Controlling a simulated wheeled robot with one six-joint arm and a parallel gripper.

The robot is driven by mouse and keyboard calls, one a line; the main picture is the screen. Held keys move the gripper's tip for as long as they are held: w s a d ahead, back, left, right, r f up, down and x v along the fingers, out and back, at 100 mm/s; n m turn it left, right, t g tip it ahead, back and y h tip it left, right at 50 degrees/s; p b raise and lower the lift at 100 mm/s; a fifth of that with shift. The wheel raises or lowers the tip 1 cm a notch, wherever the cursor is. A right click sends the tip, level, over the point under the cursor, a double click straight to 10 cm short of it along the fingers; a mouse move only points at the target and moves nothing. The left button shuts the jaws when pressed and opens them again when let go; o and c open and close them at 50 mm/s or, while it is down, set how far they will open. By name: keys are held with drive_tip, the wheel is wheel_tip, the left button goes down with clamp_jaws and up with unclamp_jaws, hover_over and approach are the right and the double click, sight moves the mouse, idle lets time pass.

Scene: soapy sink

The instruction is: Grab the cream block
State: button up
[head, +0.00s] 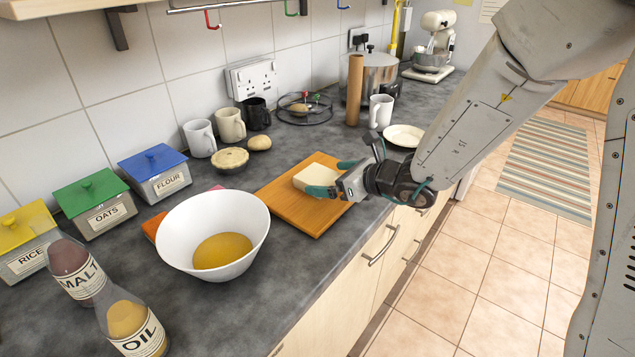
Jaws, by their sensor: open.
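The cream block (312,177) lies on the wooden board (286,208) near the middle of the counter. My gripper (333,179) comes in from the right, low over the board, with its green-tipped fingers around the block's right end. One finger is at the block's far side and the other at its near side. The jaws are open, and I cannot tell whether either finger touches the block. The block's right end is partly hidden by the gripper.
A white bowl (176,232) with yellow contents stands left of the board. Several mugs, a pie (230,159) and a bun (260,143) are behind it. A white plate (404,135) and a cardboard tube (354,90) stand beyond the gripper. The counter's front edge runs just below the board.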

sight(320, 176)
drive_tip(key=x, duration=0.5)
drive_tip(key=shift+w+f, duration=0.1)
drive_tip(key=shift+w, duration=0.1)
drive_tip(key=shift+d, duration=0.1)
drive_tip(key=c, duration=1.1)
drive_tip(key=shift+c, duration=0.2)
